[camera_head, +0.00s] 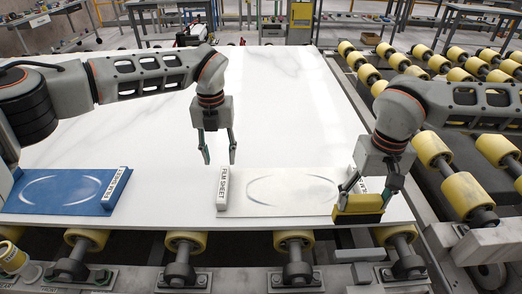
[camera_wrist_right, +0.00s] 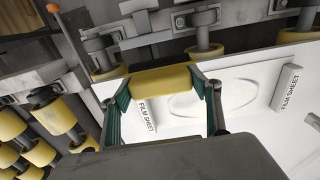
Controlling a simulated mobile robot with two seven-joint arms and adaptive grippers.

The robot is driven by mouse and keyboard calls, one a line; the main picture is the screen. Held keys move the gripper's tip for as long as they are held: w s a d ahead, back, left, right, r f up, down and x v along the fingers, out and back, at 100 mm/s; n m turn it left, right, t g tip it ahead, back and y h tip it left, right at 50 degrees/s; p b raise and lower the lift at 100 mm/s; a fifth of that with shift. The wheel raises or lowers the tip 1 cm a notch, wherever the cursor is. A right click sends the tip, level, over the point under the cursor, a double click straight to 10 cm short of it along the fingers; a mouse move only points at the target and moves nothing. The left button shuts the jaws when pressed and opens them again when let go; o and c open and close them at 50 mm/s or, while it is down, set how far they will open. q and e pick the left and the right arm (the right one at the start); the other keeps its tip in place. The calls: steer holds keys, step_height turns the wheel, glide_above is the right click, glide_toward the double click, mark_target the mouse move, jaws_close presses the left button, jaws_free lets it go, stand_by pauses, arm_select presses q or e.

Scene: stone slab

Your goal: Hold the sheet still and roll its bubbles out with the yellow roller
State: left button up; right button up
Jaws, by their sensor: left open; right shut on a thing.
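A pale film sheet (camera_head: 265,207) lies on the white slab, with a raised oval on it and a labelled white block at each end. It also shows in the right wrist view (camera_wrist_right: 243,112). My left gripper (camera_head: 219,158) is open and empty, its fingers pointing down above the slab near the left block (camera_head: 222,190). My right gripper (camera_head: 362,197) is shut on the yellow roller (camera_head: 358,210), near the sheet's right end. The roller spans between the fingers in the wrist view (camera_wrist_right: 160,80). Whether it touches the sheet is unclear. The right block is partly hidden by this gripper.
A blue sheet (camera_head: 35,200) with an oval and a labelled block lies on the slab's left. The white slab (camera_head: 290,110) is clear behind the sheets. Conveyor rollers (camera_head: 435,150) run along the right side and below the front edge.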

mark_target(223, 183)
steer(key=shift+w+a+r, duration=0.1)
steer(key=shift+w, duration=0.1)
arm_select(q)
step_height(223, 183, down, 12)
arm_select(e)
steer(key=w+a+r+m, duration=0.3)
steer(key=w+a+m, duration=0.3)
steer(key=w+m, duration=0.1)
steer(key=w+a+r+m, duration=0.2)
steer(key=w+a+m, duration=0.5)
steer(key=w, duration=0.2)
steer(key=shift+w+a+r+m, duration=0.15)
steer(key=shift+a+r+m, duration=0.15)
steer(key=shift+r+m, duration=0.1)
arm_select(q)
jaws_close()
stand_by(0.7)
